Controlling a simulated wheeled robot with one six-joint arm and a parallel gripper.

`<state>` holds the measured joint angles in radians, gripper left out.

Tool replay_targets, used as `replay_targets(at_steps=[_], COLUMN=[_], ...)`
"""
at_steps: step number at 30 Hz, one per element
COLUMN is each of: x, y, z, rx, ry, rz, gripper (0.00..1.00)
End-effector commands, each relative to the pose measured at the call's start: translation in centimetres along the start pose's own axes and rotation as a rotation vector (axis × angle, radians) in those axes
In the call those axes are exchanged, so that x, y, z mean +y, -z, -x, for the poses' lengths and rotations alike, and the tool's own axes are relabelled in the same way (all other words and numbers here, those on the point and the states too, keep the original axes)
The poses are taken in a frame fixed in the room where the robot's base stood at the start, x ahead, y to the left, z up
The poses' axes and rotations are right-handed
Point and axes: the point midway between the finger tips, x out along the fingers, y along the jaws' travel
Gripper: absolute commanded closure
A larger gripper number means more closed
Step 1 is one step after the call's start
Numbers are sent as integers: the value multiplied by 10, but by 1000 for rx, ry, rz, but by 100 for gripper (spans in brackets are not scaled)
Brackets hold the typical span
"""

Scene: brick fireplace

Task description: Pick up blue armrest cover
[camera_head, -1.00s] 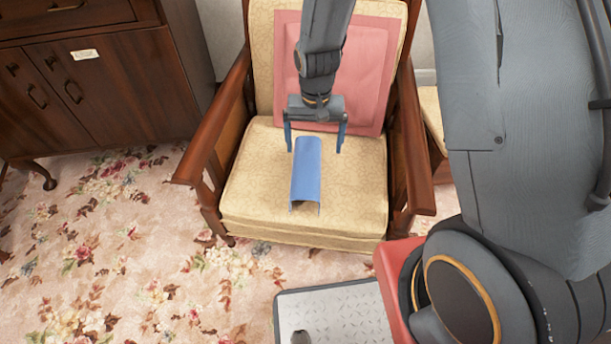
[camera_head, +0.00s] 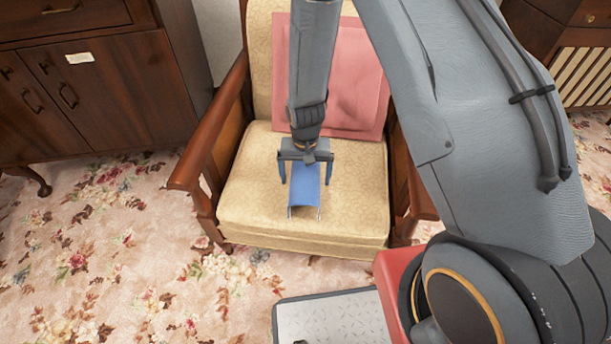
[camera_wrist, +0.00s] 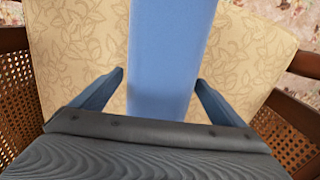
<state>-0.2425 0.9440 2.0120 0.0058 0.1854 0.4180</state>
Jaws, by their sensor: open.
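The blue armrest cover (camera_head: 304,190) is a long curved piece lying on the cream seat cushion (camera_head: 247,206) of a wooden armchair. It also shows in the wrist view (camera_wrist: 168,60), running from the top edge down between my fingers. My gripper (camera_head: 305,180) is open, with one blue finger on each side of the cover. In the wrist view my gripper (camera_wrist: 160,88) shows a gap between each finger and the cover's sides. The gripper body hides the cover's far part in the head view.
The chair's wooden arms (camera_head: 208,132) rise on both sides of the seat. A pink cushion (camera_head: 357,85) leans on the backrest. A dark wooden cabinet (camera_head: 110,90) stands at the left. Floral carpet (camera_head: 130,250) in front of the cabinet is clear.

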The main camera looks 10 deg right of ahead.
Motion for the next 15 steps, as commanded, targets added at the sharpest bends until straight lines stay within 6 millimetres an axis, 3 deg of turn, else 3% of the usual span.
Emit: replay_targets(at_steps=[7,15], x=[0,0], y=[0,0], z=[-1,-1], rx=[0,0], ry=[0,0], rz=[0,1], gripper=[6,52])
